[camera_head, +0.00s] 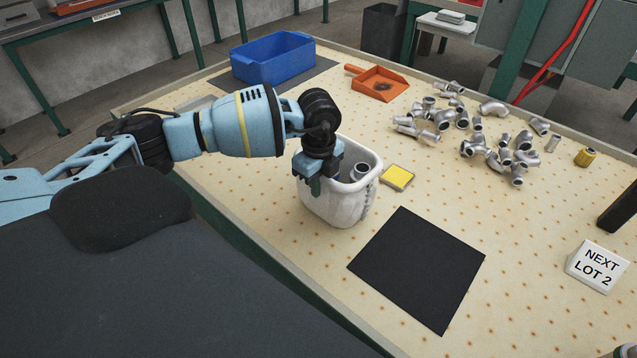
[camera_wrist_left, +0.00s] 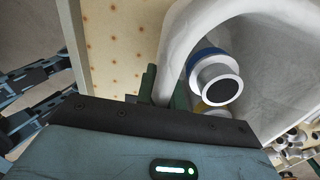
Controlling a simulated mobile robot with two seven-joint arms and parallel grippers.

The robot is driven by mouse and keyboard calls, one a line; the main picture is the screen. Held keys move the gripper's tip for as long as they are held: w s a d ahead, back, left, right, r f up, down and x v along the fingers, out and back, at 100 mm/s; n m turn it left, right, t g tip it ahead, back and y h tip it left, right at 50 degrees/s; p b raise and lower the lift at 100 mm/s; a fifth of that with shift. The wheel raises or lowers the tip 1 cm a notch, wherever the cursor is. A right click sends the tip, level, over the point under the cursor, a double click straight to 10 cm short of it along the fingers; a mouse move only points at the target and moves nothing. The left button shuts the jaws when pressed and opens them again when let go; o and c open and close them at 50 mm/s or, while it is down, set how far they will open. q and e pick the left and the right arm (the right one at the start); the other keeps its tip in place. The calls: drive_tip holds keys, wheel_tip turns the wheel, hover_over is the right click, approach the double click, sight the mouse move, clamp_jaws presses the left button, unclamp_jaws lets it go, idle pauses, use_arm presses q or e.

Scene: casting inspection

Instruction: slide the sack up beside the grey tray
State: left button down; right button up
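The sack (camera_head: 342,208) is a whitish, open-topped bag with a thick rolled rim, standing upright on the speckled table. Metal fittings lie inside it, and one with a blue band (camera_wrist_left: 215,80) shows in the left wrist view. My left gripper (camera_head: 314,186) points down at the sack's near-left rim. In the left wrist view its green fingers (camera_wrist_left: 165,92) lie on either side of the rim (camera_wrist_left: 178,50), close against it, so it looks shut on the rim. A flat grey piece (camera_head: 195,103), perhaps the grey tray, shows partly behind my left arm. My right gripper is not in view.
A black mat (camera_head: 420,268) lies in front of the sack, and a small yellow-topped pad (camera_head: 398,176) is just right of it. A blue bin (camera_head: 272,60), an orange dustpan (camera_head: 377,84) and scattered fittings (camera_head: 470,125) lie farther back. A lot sign (camera_head: 597,266) stands right.

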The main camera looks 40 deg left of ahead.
use_arm(q)
drive_tip(key=a, duration=1)
drive_tip(key=shift+w, duration=0.2)
idle(1.1)
drive_tip(key=shift+a, duration=0.15)
drive_tip(key=a+b, duration=0.1)
drive_tip(key=a, duration=0.8)
drive_tip(key=shift+w+a, duration=0.2)
drive_tip(key=shift+a, duration=0.2)
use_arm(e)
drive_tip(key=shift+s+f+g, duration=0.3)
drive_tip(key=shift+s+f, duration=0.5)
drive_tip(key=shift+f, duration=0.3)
